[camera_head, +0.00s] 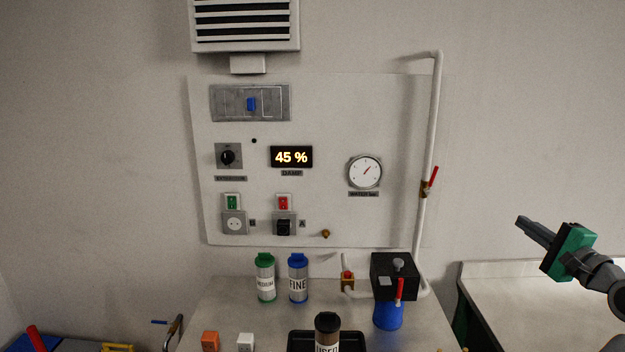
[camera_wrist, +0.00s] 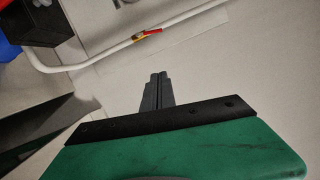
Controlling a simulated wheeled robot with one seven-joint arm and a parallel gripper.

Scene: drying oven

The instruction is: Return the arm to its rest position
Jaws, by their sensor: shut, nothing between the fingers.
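My gripper (camera_head: 536,231) is at the right of the head view, raised above the right-hand counter and well to the right of the wall panel. Its dark fingers point to the upper left and are together, with nothing between them. The gripper also shows in the wrist view (camera_wrist: 155,92), where the two fingers lie side by side above the green gripper body. Part of my arm runs out of the head view at the right edge.
A white pipe (camera_head: 420,215) with a red-handled valve stands left of my gripper. The bench (camera_head: 225,310) holds bottles, a black box (camera_head: 395,276) on a blue base and a dark tray (camera_head: 293,341). A right-hand counter (camera_head: 500,285) lies below my gripper. The wall around the gripper is bare.

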